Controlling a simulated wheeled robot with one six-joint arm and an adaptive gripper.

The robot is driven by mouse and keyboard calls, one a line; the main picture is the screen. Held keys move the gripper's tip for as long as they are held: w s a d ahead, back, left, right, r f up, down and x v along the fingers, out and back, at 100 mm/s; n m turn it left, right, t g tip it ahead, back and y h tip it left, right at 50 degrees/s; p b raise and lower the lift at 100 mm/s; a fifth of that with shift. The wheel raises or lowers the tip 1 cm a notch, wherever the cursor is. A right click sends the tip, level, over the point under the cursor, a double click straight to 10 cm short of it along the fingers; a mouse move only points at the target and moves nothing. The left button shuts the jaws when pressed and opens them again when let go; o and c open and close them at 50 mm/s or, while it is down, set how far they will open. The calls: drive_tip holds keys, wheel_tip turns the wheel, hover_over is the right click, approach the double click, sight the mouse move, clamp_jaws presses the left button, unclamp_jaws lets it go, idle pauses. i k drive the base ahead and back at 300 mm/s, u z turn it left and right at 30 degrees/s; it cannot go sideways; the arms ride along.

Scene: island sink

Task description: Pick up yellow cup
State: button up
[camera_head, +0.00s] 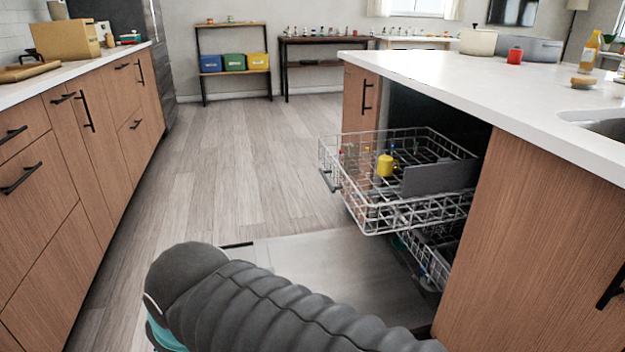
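The small yellow cup (385,165) is in the pulled-out upper rack (372,217) of the dishwasher, near the middle of the rack. A grey flat piece stands just to its right in the rack. A dark object shows close behind the cup. My arm crosses the bottom of the view as a dark ribbed sleeve, well in front of and below the rack. My gripper is not in view, so its state and its distance from the cup are hidden.
The open dishwasher door (310,270) lies flat below the racks, with a lower rack (432,262) partly out. The island counter (470,85) overhangs at right. Wooden cabinets (60,180) line the left. The floor aisle (225,160) between is clear.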

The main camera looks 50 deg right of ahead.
sight(385, 168)
drive_tip(key=z, duration=1.4)
drive_tip(key=k, duration=0.25)
drive_tip(key=z, duration=1)
drive_tip(key=k, duration=1.05)
drive_tip(key=u, duration=0.25)
drive_tip(key=i, duration=0.65)
drive_tip(key=u, duration=0.5)
drive_tip(key=i, duration=0.95)
drive_tip(key=z, duration=0.55)
